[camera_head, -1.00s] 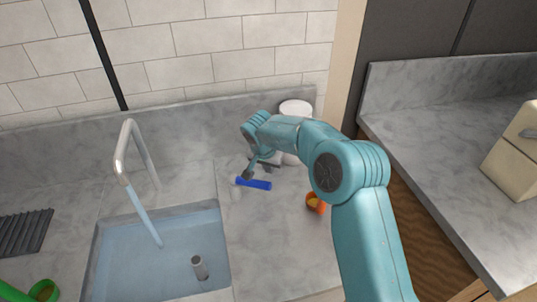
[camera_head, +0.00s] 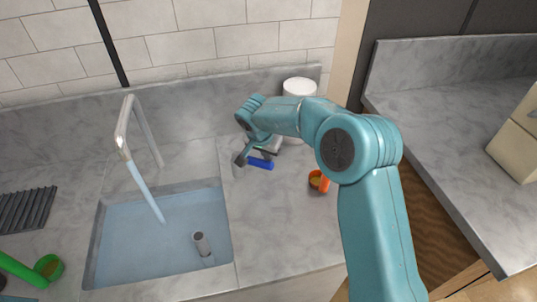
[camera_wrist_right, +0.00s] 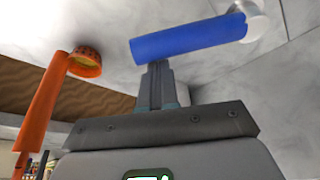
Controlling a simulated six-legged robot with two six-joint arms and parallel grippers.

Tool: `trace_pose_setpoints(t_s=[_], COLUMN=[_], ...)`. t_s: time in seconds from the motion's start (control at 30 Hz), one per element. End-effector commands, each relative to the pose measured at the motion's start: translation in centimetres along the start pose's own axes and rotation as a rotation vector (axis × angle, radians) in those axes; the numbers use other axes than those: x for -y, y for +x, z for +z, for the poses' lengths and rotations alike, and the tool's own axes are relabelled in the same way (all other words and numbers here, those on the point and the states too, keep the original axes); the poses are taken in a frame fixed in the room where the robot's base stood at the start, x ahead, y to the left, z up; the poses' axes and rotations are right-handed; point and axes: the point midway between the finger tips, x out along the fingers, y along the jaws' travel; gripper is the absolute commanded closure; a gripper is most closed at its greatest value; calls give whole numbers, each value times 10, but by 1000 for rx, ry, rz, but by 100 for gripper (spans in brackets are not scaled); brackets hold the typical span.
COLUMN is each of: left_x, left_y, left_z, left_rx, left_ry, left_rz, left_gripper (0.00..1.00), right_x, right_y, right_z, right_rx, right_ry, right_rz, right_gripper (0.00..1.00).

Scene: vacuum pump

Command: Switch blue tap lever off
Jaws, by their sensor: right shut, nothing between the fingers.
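The blue tap lever (camera_head: 261,163) stands on the counter to the right of the sink, behind and beside my right gripper (camera_head: 240,160). In the right wrist view the lever (camera_wrist_right: 188,38) is a blue cylinder joined to a white fitting at its right end. My right gripper (camera_wrist_right: 155,75) is shut and empty, its fingertips just below the lever in that view; I cannot tell whether they touch it. The silver faucet (camera_head: 124,140) runs a stream of water into the sink (camera_head: 93,250). My left gripper is not in view.
An orange scoop-like object (camera_head: 318,181) lies on the counter right of the lever, and a white cylinder (camera_head: 299,86) stands behind my arm. A green utensil (camera_head: 25,268) is at lower left, by a dark rack (camera_head: 25,208). A second counter (camera_head: 450,130) is at right.

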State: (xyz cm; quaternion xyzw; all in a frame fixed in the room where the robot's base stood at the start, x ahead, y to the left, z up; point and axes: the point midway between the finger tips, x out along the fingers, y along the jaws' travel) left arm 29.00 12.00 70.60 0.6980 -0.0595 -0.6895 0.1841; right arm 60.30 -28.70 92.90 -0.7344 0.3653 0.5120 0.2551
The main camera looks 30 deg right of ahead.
Motion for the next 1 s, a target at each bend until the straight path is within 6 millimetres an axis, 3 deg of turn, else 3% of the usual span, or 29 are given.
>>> trace_pose_setpoints(t_s=[0.03, 0.2, 0.4, 1.0], left_x=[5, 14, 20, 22], left_y=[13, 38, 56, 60], left_z=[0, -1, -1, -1], left_rx=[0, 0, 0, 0], left_ry=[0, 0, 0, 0], left_rz=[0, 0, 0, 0], left_gripper=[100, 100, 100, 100], right_x=[1, 0, 2, 20], right_y=[6, 2, -7, -26], right_z=[6, 19, 35, 73], right_rx=[-1, -1, -1, 1], right_ry=[24, 149, 327, 754], right_rz=[7, 52, 119, 278], right_gripper=[100, 100, 100, 100])
